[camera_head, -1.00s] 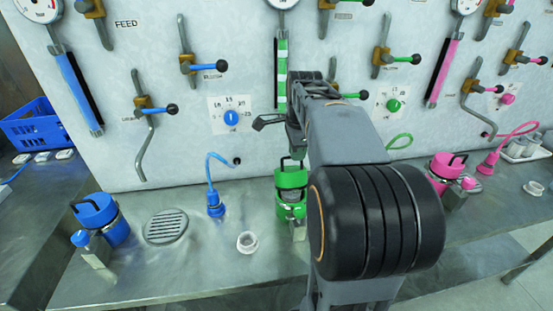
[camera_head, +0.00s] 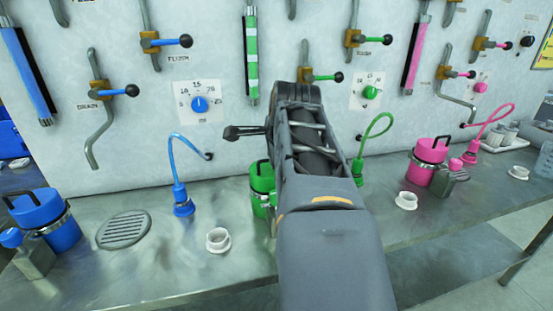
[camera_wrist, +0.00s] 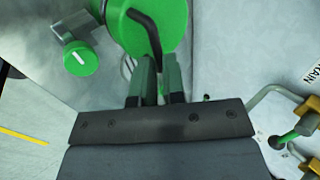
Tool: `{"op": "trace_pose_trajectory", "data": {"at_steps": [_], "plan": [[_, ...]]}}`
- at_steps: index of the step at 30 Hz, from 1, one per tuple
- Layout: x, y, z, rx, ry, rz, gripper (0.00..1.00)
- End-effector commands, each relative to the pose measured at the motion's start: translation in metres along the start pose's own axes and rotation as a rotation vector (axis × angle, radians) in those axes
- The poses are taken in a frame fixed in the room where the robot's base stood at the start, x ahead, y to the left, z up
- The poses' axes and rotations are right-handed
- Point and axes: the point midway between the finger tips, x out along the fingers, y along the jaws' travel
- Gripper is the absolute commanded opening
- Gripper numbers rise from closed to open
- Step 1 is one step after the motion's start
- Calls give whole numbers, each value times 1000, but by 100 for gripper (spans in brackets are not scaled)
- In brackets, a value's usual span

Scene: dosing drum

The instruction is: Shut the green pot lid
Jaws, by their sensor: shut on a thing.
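The green pot (camera_head: 259,205) stands on the metal bench, left of my arm, which covers its right side. Its green lid (camera_head: 261,178) is at the top of the pot; whether it sits fully flush is not clear. In the wrist view the round lid (camera_wrist: 172,25) with its black arched handle (camera_wrist: 146,24) fills the top middle. My gripper (camera_wrist: 160,68) is shut on the black handle. In the head view my gripper is hidden behind my arm.
A small container with a green cap (camera_wrist: 80,58) is beside the lid. A blue pot (camera_head: 58,229), a drain grate (camera_head: 123,229), a white ring (camera_head: 218,240) and a pink pot (camera_head: 427,167) share the bench. Levers and dials cover the wall panel behind.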

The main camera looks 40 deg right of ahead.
Motion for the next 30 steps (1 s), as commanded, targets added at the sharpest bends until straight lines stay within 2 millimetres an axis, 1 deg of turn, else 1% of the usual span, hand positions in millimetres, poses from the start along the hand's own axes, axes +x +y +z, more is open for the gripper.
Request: {"op": "trace_pose_trajectory", "data": {"at_steps": [10,11,15,18,26,29,30], "plan": [[1,2,0,-3,1,7,0],[1,2,0,-3,1,7,13],[1,2,0,-2,1,6,27],[1,2,0,-2,1,5,35],[-1,1,0,-1,1,3,35],[-10,0,0,-1,2,1,35],[-16,0,-1,-1,2,1,35]]}}
